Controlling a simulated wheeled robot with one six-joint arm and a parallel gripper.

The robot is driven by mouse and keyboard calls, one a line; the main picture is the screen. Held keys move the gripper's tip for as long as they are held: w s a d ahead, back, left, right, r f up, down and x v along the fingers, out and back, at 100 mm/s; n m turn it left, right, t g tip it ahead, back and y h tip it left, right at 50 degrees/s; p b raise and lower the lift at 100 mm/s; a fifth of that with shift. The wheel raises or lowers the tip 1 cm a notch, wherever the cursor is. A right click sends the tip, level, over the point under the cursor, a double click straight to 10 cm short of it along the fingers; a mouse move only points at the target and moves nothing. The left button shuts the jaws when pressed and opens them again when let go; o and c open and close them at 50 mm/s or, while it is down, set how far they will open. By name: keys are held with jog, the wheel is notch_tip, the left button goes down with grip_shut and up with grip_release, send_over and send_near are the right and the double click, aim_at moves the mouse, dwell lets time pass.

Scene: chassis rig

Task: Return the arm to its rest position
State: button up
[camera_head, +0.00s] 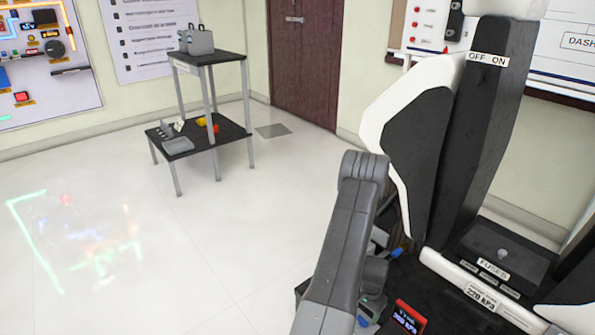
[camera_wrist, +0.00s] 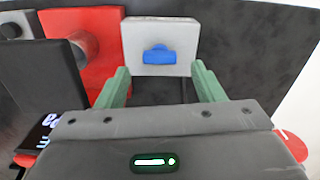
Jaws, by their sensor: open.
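My arm (camera_head: 345,235) reaches up and then bends down in the lower middle of the head view, in front of the black chassis rig (camera_head: 480,155). Its forearm hides most of my gripper there. In the wrist view my gripper (camera_wrist: 160,70) has two green fingers set wide apart, with nothing gripped between them. A light grey block (camera_wrist: 160,34) with a blue piece (camera_wrist: 158,55) on its face shows just past the fingertips. I cannot tell how far it is from them.
A red block (camera_wrist: 95,50) with a grey knob stands left of the fingers. A red gauge (camera_head: 408,318) and the fuse box (camera_head: 497,255) sit near the arm. A two-level black table (camera_head: 222,133) stands at the back. The floor (camera_head: 190,240) left of the arm is clear.

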jog(key=s+a+r+n, duration=0.1)
jog(key=s+a+r, duration=0.15)
jog(key=r, duration=0.75)
jog(key=s+a+r+n, duration=0.1)
jog(key=s+a+r, duration=0.15)
jog(key=r, duration=0.75)
jog(key=s+a+r+n, duration=0.1)
jog(key=s+a+r, duration=0.2)
jog(key=s, duration=0.2)
jog(key=s+a+r+n+b, duration=0.1)
jog(key=s+a+r+n, duration=0.1)
jog(key=s, duration=0.4)
jog(key=s+a+r+n, duration=0.1)
jog(key=s+a+r, duration=0.2)
jog(key=s+r, duration=0.2)
jog(key=shift+s+a+r+n+g, duration=0.3)
jog(key=shift+s+a+r+g, duration=0.1)
jog(key=shift+r, duration=0.05)
jog(key=shift+b, duration=0.3)
